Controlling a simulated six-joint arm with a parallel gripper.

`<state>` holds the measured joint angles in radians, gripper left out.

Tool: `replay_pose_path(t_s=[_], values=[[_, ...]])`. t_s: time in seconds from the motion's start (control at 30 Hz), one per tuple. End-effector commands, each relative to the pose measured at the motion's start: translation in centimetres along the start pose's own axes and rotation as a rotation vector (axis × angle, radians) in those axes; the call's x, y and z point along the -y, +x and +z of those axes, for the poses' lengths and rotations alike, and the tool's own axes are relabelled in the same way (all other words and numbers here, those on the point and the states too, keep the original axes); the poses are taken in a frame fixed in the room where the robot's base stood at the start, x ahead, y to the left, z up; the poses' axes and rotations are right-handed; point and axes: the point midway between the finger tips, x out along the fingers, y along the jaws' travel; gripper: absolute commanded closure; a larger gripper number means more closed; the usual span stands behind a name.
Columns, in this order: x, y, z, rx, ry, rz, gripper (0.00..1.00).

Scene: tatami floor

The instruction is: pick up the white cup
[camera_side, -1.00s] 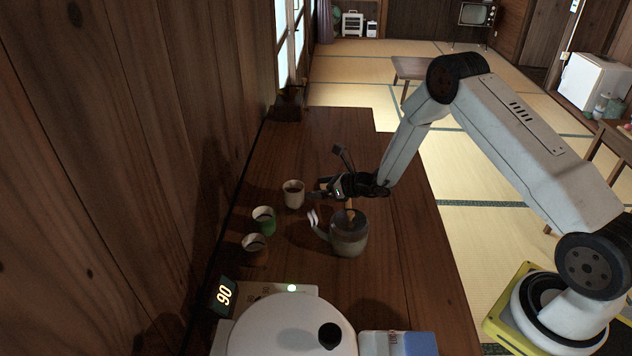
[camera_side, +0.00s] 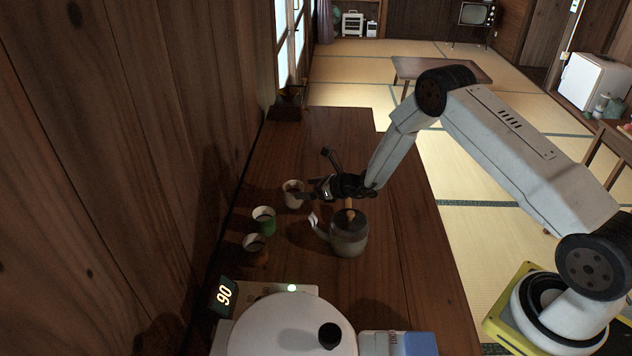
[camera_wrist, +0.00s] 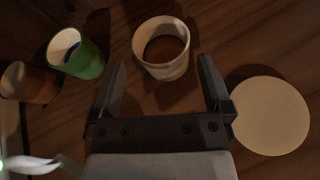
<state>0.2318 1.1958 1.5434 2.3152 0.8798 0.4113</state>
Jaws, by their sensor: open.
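The white cup (camera_side: 291,196) stands upright on the wooden counter, the farthest of three cups along the wall. In the wrist view the white cup (camera_wrist: 162,50) is just ahead of the fingertips, roughly centred between them, with its round opening showing. My gripper (camera_side: 314,190) is open, with its fingers close to the cup's right side in the side view. In the wrist view my gripper (camera_wrist: 162,75) has both fingers spread apart with nothing held. Part of the cup's right side is hidden by the fingers in the side view.
A green cup (camera_side: 264,220) and a brown cup (camera_side: 255,250) stand nearer along the wall. A teapot (camera_side: 349,235) sits close below my gripper. A white rounded appliance (camera_side: 290,330) fills the near end.

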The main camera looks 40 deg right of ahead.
Motion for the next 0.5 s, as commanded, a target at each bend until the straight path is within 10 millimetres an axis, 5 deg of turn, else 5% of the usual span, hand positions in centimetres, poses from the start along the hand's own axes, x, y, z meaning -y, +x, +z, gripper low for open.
replay_pose_path(t_s=[0.5], values=[[0.0,4.2,-0.2,-0.001,0.000,0.001,0.00]])
